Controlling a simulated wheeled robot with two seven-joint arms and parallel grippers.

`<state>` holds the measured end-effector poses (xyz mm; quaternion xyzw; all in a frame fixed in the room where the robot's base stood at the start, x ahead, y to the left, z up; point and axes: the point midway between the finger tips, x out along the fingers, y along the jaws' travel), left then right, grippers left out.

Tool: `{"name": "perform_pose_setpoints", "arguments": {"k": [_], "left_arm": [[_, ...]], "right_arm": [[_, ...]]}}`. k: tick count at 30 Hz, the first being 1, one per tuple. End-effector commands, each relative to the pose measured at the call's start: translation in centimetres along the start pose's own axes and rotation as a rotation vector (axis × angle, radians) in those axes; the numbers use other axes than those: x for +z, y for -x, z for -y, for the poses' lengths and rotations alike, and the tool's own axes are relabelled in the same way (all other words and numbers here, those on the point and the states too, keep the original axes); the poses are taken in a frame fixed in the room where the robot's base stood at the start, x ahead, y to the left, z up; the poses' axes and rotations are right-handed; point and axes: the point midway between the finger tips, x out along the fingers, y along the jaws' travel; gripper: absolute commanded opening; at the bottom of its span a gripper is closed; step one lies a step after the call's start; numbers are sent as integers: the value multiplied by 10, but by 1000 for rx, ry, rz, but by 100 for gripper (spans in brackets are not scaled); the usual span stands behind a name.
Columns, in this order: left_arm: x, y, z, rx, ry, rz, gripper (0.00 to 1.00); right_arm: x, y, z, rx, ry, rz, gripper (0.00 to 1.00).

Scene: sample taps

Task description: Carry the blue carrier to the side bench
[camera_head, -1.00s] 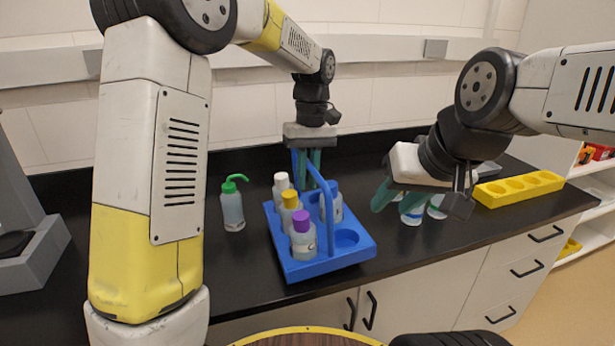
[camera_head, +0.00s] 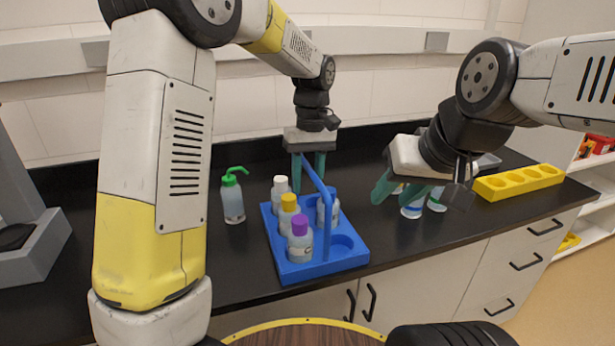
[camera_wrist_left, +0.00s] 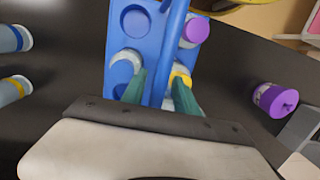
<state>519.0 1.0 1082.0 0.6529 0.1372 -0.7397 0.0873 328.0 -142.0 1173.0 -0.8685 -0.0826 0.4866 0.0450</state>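The blue carrier (camera_head: 335,264) stands on the black bench with its tall handle (camera_head: 318,185) upright. It holds several bottles, with white, yellow (camera_head: 289,202) and purple (camera_head: 300,225) caps in the left row. Another bottle (camera_head: 328,209) stands right of the handle; the front right hole is empty. My left gripper (camera_head: 308,168) is at the handle top, fingers pointing down. In the left wrist view, its parted fingers (camera_wrist_left: 160,92) lie on either side of the handle, with gaps visible.
A green-topped wash bottle (camera_head: 232,198) stands left of the carrier. A yellow holed tray (camera_head: 520,182) lies at the right. A grey stand (camera_head: 35,250) is far left. Open shelves (camera_head: 595,185) stand beyond the bench.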

Motion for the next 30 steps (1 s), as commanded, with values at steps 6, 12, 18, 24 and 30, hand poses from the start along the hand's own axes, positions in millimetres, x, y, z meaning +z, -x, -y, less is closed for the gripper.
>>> {"name": "perform_pose_setpoints", "arguments": {"k": [6, 12, 18, 24, 30], "left_arm": [[-1, 39, -1, 5, -1, -5, 36], [-1, 81, -1, 5, -1, -5, 36], [0, 108, -1, 3, 0, -3, 36], [4, 122, 15, 36, -19, -21, 36], [32, 131, 80, 170, -110, -128, 36]], "right_arm": [[0, 0, 0, 0, 0, 0, 36], [0, 0, 0, 0, 0, 0, 36], [0, 0, 0, 0, 0, 0, 36], [0, 0, 0, 0, 0, 0, 36], [0, 0, 0, 0, 0, 0, 36]]}}
